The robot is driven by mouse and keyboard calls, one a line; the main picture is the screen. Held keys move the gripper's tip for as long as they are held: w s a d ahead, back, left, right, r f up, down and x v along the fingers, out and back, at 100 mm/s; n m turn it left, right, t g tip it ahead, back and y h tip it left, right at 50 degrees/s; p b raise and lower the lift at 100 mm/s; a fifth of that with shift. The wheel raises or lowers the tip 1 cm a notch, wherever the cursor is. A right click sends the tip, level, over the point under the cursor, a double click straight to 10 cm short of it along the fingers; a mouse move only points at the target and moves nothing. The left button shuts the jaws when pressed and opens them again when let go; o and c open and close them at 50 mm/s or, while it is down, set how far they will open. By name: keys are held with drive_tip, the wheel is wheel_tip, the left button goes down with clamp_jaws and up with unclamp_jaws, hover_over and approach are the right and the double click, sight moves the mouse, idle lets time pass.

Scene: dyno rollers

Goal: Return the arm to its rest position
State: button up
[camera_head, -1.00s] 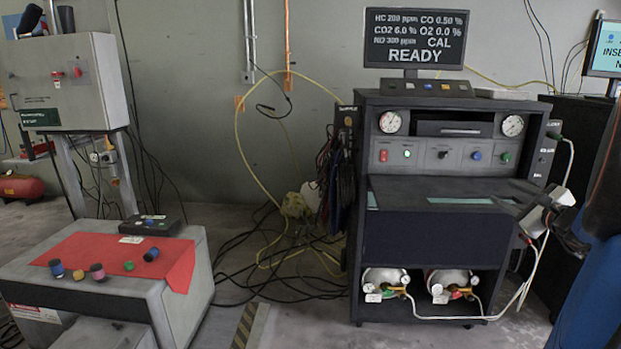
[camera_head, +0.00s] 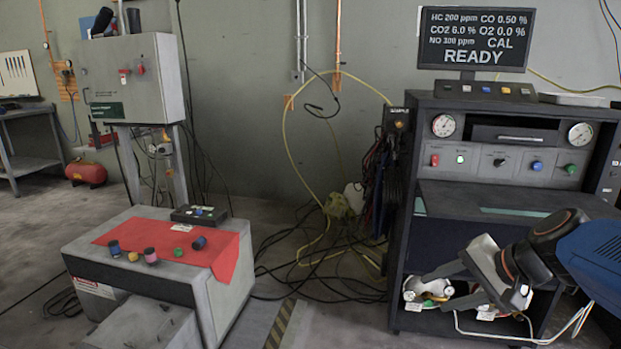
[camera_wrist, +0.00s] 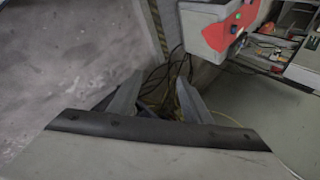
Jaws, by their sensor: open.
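My gripper (camera_head: 441,287) is open and empty. In the head view it reaches in from the right, pointing left, in front of the lower part of the dark analyzer cabinet (camera_head: 450,196). My wrist and a blue arm link show behind it at the right edge. In the wrist view the two fingers of my gripper (camera_wrist: 160,82) stand apart with nothing between them; floor and cables show beyond.
A grey bench (camera_head: 215,290) with a red cloth (camera_head: 226,262) and several small coloured cylinders stands at left. Cables (camera_head: 318,270) lie on the floor between bench and cabinet. Gas cylinders (camera_head: 425,290) sit in the cabinet's lower bay.

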drive_tip(key=s+f+n+h, duration=0.2)
drive_tip(key=s+n, duration=0.2)
drive_tip(key=s, duration=0.2)
drive_tip(key=s+d+f+n+g+h, duration=0.1)
drive_tip(key=s+f+n+h, duration=0.1)
drive_tip(key=s+n, duration=0.3)
drive_tip(key=shift+s+d+f+g+h, duration=0.25)
drive_tip(key=shift+s+h, duration=0.25)
drive_tip(key=shift+s, duration=0.35)
idle(4.5)
